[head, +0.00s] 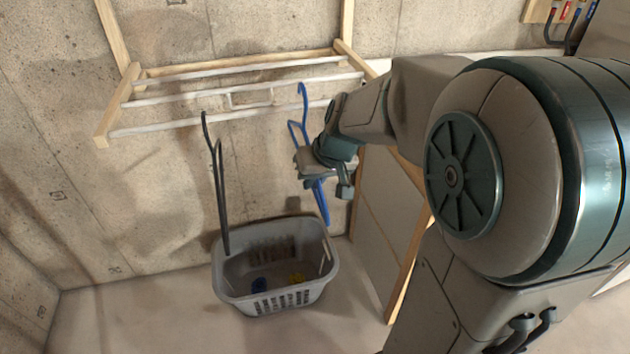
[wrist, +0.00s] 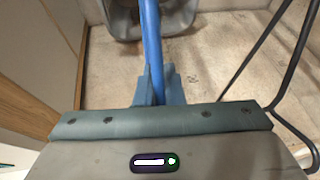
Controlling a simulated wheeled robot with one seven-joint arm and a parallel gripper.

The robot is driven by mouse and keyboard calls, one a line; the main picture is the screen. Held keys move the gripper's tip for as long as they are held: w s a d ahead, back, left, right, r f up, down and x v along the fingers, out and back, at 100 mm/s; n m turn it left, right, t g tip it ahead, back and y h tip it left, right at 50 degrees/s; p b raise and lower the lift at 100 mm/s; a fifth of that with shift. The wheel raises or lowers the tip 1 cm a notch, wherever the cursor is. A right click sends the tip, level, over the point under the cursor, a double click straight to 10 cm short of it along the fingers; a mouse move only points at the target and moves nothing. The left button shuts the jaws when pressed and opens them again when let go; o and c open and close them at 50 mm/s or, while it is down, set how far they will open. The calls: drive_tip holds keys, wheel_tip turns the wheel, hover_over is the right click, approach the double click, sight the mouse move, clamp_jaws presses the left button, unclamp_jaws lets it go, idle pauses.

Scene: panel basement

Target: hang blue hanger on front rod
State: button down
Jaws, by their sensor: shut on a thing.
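The blue hanger (head: 303,110) is held in my gripper (head: 312,168) in front of the rack's right half, hook up and its long body hanging steeply. Its hook top shows higher in the picture than the front rod (head: 165,126); I cannot tell whether it is over the rod or in front of it. In the wrist view the fingers (wrist: 157,84) are shut on the blue hanger (wrist: 151,35). The front rod is the lowest of three white rods. My gripper and wrist hide part of the hanger.
A black hanger (head: 220,185) hangs from the front rod to the left; it also shows in the wrist view (wrist: 285,70). A grey basket (head: 232,298) stands on the floor below. A wooden-edged panel (head: 375,215) stands right of the basket. The rack's wooden frame (head: 116,108) is at the wall.

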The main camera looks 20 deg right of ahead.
drive_tip(key=shift+w, duration=0.4)
drive_tip(key=shift+w+f+b, duration=0.2)
drive_tip(key=shift+f+b, duration=0.2)
drive_tip(key=shift+f, duration=0.1)
drive_tip(key=shift+s+f+b, duration=0.15)
drive_tip(key=shift+f+b, duration=0.95)
drive_tip(key=shift+b, duration=0.15)
drive_tip(key=c, duration=1.5)
unclamp_jaws()
drive_tip(key=shift+o, duration=0.2)
drive_tip(key=shift+r, duration=0.1)
